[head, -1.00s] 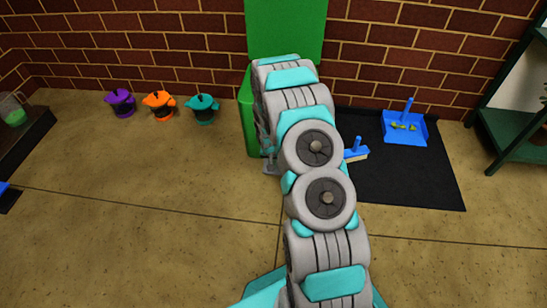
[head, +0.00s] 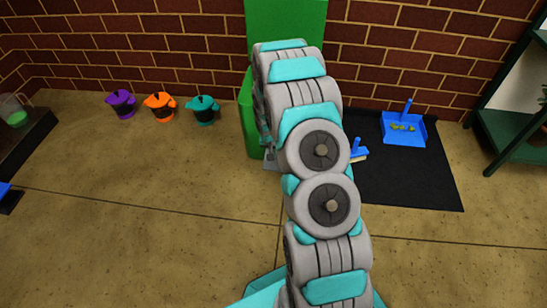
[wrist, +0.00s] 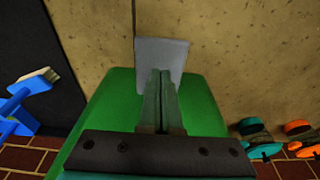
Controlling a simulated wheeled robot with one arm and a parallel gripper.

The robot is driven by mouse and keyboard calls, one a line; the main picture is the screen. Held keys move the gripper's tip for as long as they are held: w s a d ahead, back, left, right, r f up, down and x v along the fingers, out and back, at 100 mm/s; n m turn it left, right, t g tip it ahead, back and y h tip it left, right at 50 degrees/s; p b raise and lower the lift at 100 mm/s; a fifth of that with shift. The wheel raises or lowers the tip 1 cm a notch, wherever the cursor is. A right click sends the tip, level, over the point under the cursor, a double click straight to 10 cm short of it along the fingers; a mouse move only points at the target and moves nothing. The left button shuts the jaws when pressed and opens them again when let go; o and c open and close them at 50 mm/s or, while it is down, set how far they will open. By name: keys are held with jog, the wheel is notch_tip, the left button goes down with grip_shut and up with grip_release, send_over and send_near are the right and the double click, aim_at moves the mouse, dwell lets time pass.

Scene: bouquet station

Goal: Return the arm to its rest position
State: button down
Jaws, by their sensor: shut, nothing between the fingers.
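My arm (head: 325,175) rises through the middle of the head view and bends toward the green bin (head: 247,125). It hides most of the bin and my gripper there. In the wrist view my gripper (wrist: 161,75) is shut and empty, its fingers over the green bin (wrist: 105,110). A grey plate (wrist: 162,55) at the bin's edge shows just beyond the fingertips. Whether they touch it I cannot tell.
The bin's green lid (head: 285,25) stands up against the brick wall. Purple (head: 122,104), orange (head: 160,106) and teal (head: 203,109) watering cans stand left. A blue dustpan (head: 404,127) and a brush (head: 357,149) lie on a black mat (head: 425,180).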

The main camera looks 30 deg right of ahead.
jog(key=shift+r, duration=1.2)
jog(key=shift+r, duration=0.3)
jog(key=s+a+r+n+p, duration=0.1)
jog(key=s+a+r, duration=0.25)
jog(key=r, duration=0.45)
jog(key=s+a+r+n+g+p, duration=0.1)
jog(key=s+a+r+p, duration=0.1)
jog(key=s+r, duration=0.45)
jog(key=s+a+r+n+p, duration=0.1)
jog(key=s+a+r, duration=0.2)
jog(key=r, duration=0.6)
jog(key=s+a+r+n+g+p, duration=0.1)
jog(key=s+a+r, duration=0.2)
jog(key=s, duration=0.6)
jog(key=s+a+r+n+p, duration=0.1)
jog(key=s+a+r, duration=0.2)
jog(key=s+r, duration=0.4)
jog(key=s+a+r+n+g+y+p, duration=0.1)
jog(key=s+r, duration=0.4)
jog(key=s, duration=0.7)
jog(key=shift+a+r+n+g+p, duration=0.3)
jog(key=shift+a+r+n, duration=0.1)
jog(key=shift+a, duration=0.5)
jog(key=shift+d, duration=0.15)
